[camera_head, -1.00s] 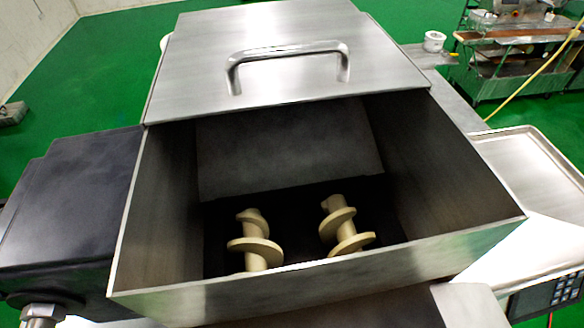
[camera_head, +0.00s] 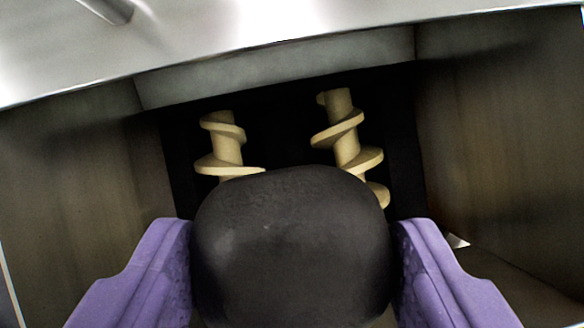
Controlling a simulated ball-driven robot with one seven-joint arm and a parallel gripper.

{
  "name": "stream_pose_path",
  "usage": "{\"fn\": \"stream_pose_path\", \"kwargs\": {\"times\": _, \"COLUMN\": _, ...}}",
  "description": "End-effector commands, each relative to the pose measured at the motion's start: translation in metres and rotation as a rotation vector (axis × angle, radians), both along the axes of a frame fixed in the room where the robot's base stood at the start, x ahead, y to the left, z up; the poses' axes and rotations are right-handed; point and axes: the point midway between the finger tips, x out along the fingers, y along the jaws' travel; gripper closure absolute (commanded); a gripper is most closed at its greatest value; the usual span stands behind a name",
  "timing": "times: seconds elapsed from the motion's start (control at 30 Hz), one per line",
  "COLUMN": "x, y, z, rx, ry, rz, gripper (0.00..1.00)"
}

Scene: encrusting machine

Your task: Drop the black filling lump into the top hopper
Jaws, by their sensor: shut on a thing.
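The black filling lump (camera_head: 290,245) is large and rounded at the bottom middle of the view. My gripper (camera_head: 292,260) has purple fingers on both sides of the lump and is shut on it. Beyond the lump is the open top hopper (camera_head: 490,130), a metal box with a dark floor. The lump is in front of the hopper's inside and hides part of its floor. How far the lump is above the floor is hard to tell.
Two cream screw augers, the left one (camera_head: 227,145) and the right one (camera_head: 347,140), stand out on the hopper's dark floor. The side walls leave room on both sides of the fingers.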

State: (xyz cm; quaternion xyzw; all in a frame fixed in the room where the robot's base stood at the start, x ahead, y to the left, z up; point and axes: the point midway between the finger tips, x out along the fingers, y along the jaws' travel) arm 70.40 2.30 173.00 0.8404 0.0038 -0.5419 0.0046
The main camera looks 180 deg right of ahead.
Motion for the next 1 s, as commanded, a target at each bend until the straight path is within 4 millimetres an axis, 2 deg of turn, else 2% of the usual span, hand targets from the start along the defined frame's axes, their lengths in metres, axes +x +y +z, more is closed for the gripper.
{"fn": "stream_pose_path", "kwargs": {"times": 0.03, "x": 0.001, "y": 0.0, "z": -0.013, "rx": 0.0, "ry": 0.005, "rz": -0.001, "gripper": 0.74}}
{"fn": "stream_pose_path", "kwargs": {"times": 0.1, "x": 0.002, "y": 0.0, "z": -0.025, "rx": 0.0, "ry": 0.005, "rz": 0.0, "gripper": 0.74}}
{"fn": "stream_pose_path", "kwargs": {"times": 0.43, "x": 0.003, "y": 0.0, "z": -0.069, "rx": 0.0, "ry": 0.005, "rz": -0.001, "gripper": 0.74}}
{"fn": "stream_pose_path", "kwargs": {"times": 1.0, "x": 0.003, "y": 0.0, "z": -0.083, "rx": -0.001, "ry": 0.002, "rz": 0.0, "gripper": 0.74}}
